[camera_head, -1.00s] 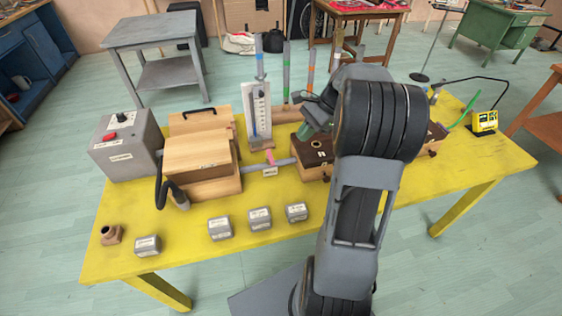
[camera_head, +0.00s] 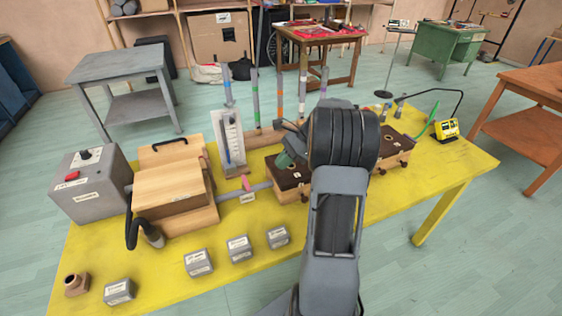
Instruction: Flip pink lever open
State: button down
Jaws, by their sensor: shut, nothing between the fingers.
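The small pink lever (camera_head: 246,184) stands on a grey pipe (camera_head: 262,187) between the wooden bellows box (camera_head: 175,190) and a dark-topped wooden box (camera_head: 290,188). It looks roughly upright with a slight tilt. A white label plate (camera_head: 247,198) sits just in front of it.
A white gauge panel (camera_head: 229,140) stands behind the lever. Several banded upright pipes (camera_head: 255,98) rise behind. A grey control box (camera_head: 90,185) stands left. Several grey labelled blocks (camera_head: 198,262) line the front of the yellow table (camera_head: 160,277). A yellow device (camera_head: 447,129) is far right.

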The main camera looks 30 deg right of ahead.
aim_at(246, 186)
jog(key=w+a+f, duration=0.1)
jog(key=a+f, duration=0.3)
jog(key=a, duration=0.4)
jog(key=shift+w+a+f, duration=0.35)
